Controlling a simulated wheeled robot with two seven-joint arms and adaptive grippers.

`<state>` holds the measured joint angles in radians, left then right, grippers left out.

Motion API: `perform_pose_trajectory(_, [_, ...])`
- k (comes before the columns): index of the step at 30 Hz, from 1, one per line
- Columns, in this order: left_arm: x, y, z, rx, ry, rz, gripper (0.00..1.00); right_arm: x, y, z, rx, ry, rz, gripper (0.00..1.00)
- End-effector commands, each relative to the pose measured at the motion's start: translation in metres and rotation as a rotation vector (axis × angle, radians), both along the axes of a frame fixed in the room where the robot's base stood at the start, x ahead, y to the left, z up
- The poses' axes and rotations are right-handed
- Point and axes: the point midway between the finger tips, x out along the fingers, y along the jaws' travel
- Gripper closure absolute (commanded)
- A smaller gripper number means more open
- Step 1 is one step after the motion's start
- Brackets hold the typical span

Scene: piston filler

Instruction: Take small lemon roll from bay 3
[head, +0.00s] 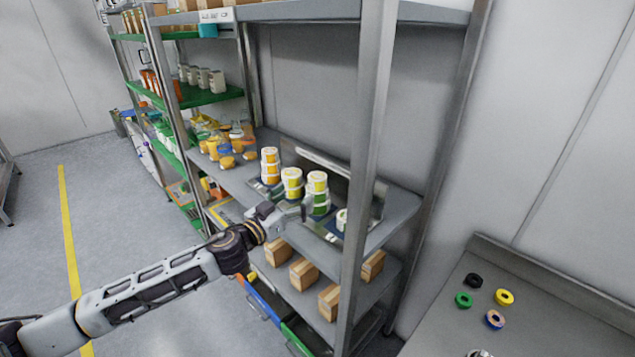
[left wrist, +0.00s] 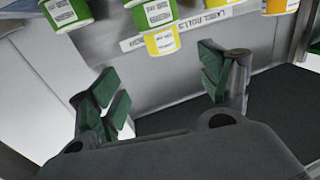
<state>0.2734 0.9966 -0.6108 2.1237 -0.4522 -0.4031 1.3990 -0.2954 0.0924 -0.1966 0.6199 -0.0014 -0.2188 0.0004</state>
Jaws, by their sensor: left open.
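Stacks of label rolls stand on the middle grey shelf in the head view: orange-and-white rolls (head: 270,167), yellow rolls (head: 292,184), and a stack with a yellow roll (head: 317,182) above green ones (head: 318,205). A low pale roll (head: 342,219) stands at the right. I cannot tell which bay is 3. My left gripper (head: 298,211) is in front of the stacks. In the left wrist view my left gripper (left wrist: 162,88) is open with nothing between its green-padded fingers. Beyond it are a green roll (left wrist: 68,10) and a yellow roll (left wrist: 161,40).
A rack post (head: 368,150) stands right of the stacks. Cardboard boxes (head: 303,273) sit on the shelf below. Orange and yellow items (head: 225,150) lie left of the rolls. A counter (head: 560,325) at right holds several coloured rings (head: 504,297).

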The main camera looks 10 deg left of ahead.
Motion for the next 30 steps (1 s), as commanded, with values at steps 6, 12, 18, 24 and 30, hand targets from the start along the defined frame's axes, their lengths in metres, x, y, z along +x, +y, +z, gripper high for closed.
perform_pose_trajectory(6, [0.013,-0.005,0.001,0.000,-0.001,0.000,0.22,-0.002,0.002,0.004,0.003,0.003,-0.001,0.60])
perform_pose_trajectory(12, [0.024,-0.009,0.001,0.001,0.000,0.000,0.22,-0.003,0.003,0.008,0.003,0.004,-0.001,0.60])
perform_pose_trajectory(18, [0.036,-0.014,0.002,0.001,-0.001,0.000,0.22,-0.003,0.010,0.011,0.011,0.004,-0.002,0.60])
perform_pose_trajectory(24, [0.049,-0.020,0.002,0.001,-0.002,0.000,0.22,-0.004,0.021,0.014,0.023,0.006,-0.002,0.60])
perform_pose_trajectory(30, [0.062,-0.025,0.001,0.000,0.000,0.001,0.22,-0.005,0.021,0.017,0.022,0.007,-0.001,0.60])
